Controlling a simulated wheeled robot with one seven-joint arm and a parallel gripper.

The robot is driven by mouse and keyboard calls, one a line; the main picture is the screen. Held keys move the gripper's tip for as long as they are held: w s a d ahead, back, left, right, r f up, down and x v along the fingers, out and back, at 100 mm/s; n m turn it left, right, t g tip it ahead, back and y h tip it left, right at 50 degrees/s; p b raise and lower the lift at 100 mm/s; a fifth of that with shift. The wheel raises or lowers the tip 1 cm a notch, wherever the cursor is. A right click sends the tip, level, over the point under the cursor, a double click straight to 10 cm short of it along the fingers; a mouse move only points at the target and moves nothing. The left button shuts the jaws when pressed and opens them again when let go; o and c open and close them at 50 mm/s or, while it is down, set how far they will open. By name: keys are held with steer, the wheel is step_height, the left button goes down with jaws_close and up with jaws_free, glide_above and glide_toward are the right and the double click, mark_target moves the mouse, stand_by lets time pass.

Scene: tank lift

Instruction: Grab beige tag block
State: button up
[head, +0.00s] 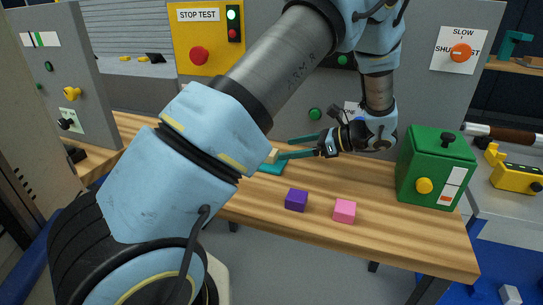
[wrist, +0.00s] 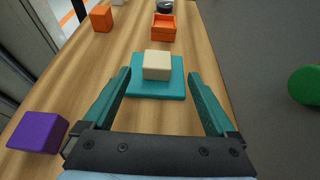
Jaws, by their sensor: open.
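The beige block (wrist: 157,66) sits on a teal square pad (wrist: 173,89) on the wooden table. In the wrist view it lies ahead of my gripper (wrist: 158,85), centred between the two teal fingers and near the level of their tips. My gripper is open and empty, and the fingers stand apart on both sides of the block. In the head view the beige block (head: 272,156) shows small, partly hidden by my gripper (head: 284,147) and arm. I cannot tell whether a finger touches the pad.
A purple block (head: 297,200) and a pink block (head: 345,211) lie on the table's near side. A green box (head: 436,168) stands at its right end. In the wrist view, an orange block (wrist: 102,18) and an orange tray (wrist: 163,33) are beyond the pad. A grey panel stands behind.

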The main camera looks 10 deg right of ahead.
mark_target(271, 152)
steer(key=p+x, duration=0.1)
steer(key=x, duration=0.5)
steer(key=shift+s+a+r+p, duration=0.15)
steer(key=shift+a+r+p, duration=0.1)
steer(key=shift+p, duration=0.15)
steer(key=shift+a+f, duration=0.3)
steer(key=shift+a, duration=0.05)
steer(key=shift+c, duration=0.3)
jaws_close()
